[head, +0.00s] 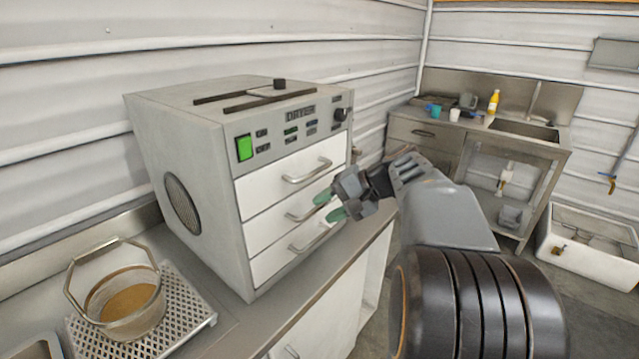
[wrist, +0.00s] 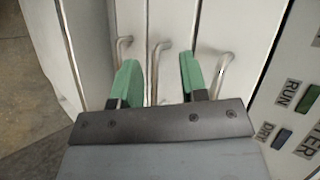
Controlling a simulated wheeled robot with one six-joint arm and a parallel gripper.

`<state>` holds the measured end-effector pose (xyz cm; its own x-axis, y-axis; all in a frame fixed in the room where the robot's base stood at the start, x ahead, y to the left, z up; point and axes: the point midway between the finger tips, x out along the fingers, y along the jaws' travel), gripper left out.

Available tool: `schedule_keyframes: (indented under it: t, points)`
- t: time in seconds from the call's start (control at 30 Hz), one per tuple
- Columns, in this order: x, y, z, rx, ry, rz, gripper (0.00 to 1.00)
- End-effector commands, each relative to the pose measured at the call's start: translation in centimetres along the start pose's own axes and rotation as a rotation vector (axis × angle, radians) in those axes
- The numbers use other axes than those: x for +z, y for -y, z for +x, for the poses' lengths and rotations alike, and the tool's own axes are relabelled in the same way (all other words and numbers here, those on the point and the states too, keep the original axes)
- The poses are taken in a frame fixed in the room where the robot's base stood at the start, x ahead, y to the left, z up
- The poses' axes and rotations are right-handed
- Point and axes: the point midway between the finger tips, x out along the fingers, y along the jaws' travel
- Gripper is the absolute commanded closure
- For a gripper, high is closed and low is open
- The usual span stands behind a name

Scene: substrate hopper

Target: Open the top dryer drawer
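The dryer (head: 180,130) is a grey box with three white drawers stacked in its front, all flush. The top dryer drawer (head: 262,184) has a bar handle (head: 308,171), which also shows in the wrist view (wrist: 223,74) at the right, beside the control panel. My gripper (head: 328,206) is open and empty in front of the drawers, its green fingertips apart. In the wrist view my gripper (wrist: 158,82) has the middle drawer's handle (wrist: 155,65) between its fingers in the picture; the top handle lies outside the right finger. I cannot tell whether anything touches.
A wire-handled basket of brown material (head: 125,302) stands on a perforated tray (head: 200,318) at the lower left. The dryer stands on a counter (head: 335,262). A sink bench (head: 425,132) with cups and a yellow bottle (head: 493,102) is at the back right.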

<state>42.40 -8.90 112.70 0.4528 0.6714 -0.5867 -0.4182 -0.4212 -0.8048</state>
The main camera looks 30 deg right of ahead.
Motion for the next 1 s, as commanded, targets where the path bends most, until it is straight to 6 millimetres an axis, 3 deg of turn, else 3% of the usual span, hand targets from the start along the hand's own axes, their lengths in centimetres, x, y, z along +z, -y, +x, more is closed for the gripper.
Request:
schedule_keyframes:
  t: [0.03, 0.13, 0.23, 0.37, 0.47, 1.0]
  points:
    - [-2.2, -0.5, -1.6, -0.093, -0.021, 0.032, 0.60]
    - [-5.0, -0.2, -5.2, -0.260, -0.051, 0.046, 0.60]
    - [-6.7, -0.2, -8.1, -0.373, -0.077, 0.040, 0.60]
    - [-7.6, 0.1, -9.4, -0.445, -0.093, 0.026, 0.60]
    - [-7.8, 0.7, -8.7, -0.459, -0.095, 0.023, 0.60]
    - [-8.7, 5.0, 0.0, -0.456, -0.093, 0.024, 0.60]
